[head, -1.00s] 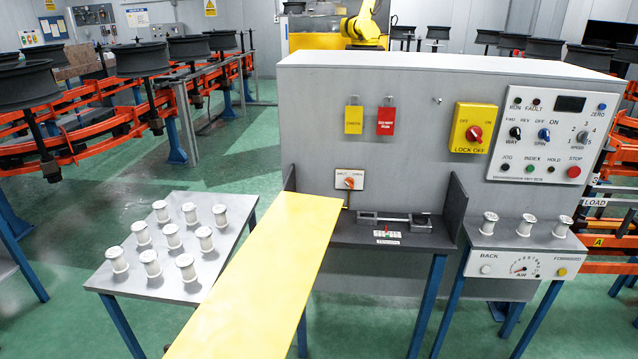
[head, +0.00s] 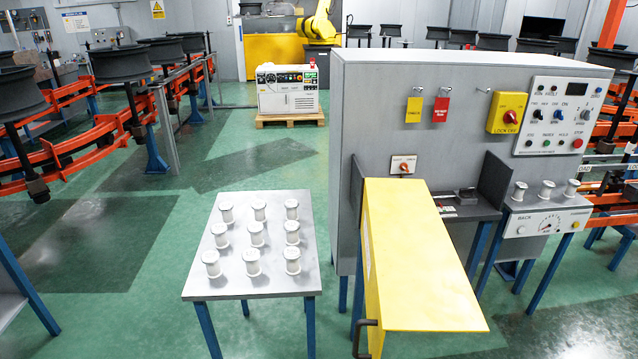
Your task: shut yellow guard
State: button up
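The yellow guard (head: 425,265) stands out from the front left of the grey machine (head: 425,85) towards me, leaving the machine's work shelf (head: 465,209) uncovered. It shows a broad flat top and a narrower left side face. A black handle (head: 365,337) is at the low near end of its left side. A small white plate with an orange switch (head: 404,168) is on the machine just above the guard's far end. My gripper is not in view.
A grey table (head: 215,288) with several white spools stands left of the guard, with a narrow floor gap between. A small side table (head: 550,205) with spools is at the right. Green floor is open at front right and behind the spool table.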

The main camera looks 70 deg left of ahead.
aim_at(416, 279)
jog(key=k, duration=0.75)
jog(key=u, duration=1.65)
jog(key=i, duration=0.5)
jog(key=u, duration=0.35)
jog(key=k, duration=0.8)
jog(key=i, duration=0.4)
jog(key=z, duration=0.05)
